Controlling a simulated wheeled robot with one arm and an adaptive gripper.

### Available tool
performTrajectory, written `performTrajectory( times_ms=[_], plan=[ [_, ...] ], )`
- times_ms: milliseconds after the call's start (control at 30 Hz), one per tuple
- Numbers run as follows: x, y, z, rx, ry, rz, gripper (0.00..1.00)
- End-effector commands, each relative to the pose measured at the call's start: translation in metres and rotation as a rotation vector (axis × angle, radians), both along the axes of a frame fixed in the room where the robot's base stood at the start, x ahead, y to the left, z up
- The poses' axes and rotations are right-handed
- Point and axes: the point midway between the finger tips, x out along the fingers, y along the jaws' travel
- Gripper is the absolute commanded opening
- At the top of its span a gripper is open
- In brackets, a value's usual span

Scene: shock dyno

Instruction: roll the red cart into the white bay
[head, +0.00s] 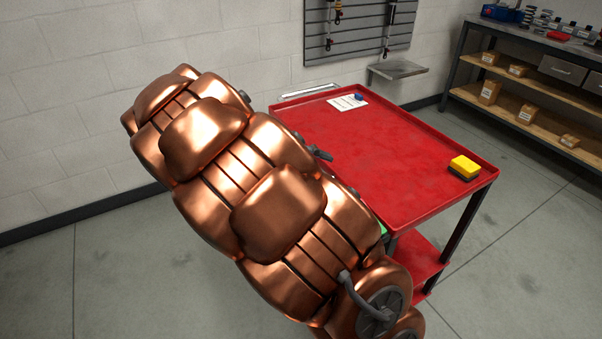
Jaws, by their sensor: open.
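The red cart (390,163) stands right of centre in the head view, with a flat red top tray, dark legs and a lower red shelf (414,257). A pale metal handle (311,90) shows along its far left edge. My copper arm crosses in front of the cart's left side and hides part of it. I cannot make out my gripper. Small dark parts (320,152) show just past the arm over the tray, and I cannot tell what they belong to. No white bay shows in this view.
A yellow and black block (464,167) and a white paper with a blue item (348,102) lie on the tray. A small wall shelf (398,70) and tool panel (358,27) are behind. A workbench (532,95) stands back right. Grey floor is clear at left and front right.

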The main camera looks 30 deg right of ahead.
Motion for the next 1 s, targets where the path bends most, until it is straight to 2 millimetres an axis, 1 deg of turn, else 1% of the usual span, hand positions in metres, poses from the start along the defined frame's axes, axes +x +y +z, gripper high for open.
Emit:
performTrajectory(
  times_ms=[33,167,300,400,500,633,733,867,1000],
  plan=[
    [0.016,-0.001,-0.018,-0.045,0.008,0.019,0.43],
    [0.057,0.0,-0.038,-0.151,0.005,0.073,0.43],
    [0.096,0.008,-0.062,-0.244,-0.005,0.132,0.43],
    [0.117,0.014,-0.076,-0.291,-0.013,0.17,0.43],
    [0.131,0.019,-0.085,-0.321,-0.021,0.197,0.43],
    [0.141,0.022,-0.09,-0.341,-0.029,0.217,0.43],
    [0.142,0.017,-0.092,-0.345,-0.029,0.219,0.43],
    [0.14,0.001,-0.095,-0.343,-0.029,0.217,0.43],
    [0.138,-0.019,-0.098,-0.343,-0.029,0.216,0.43]
  ],
)
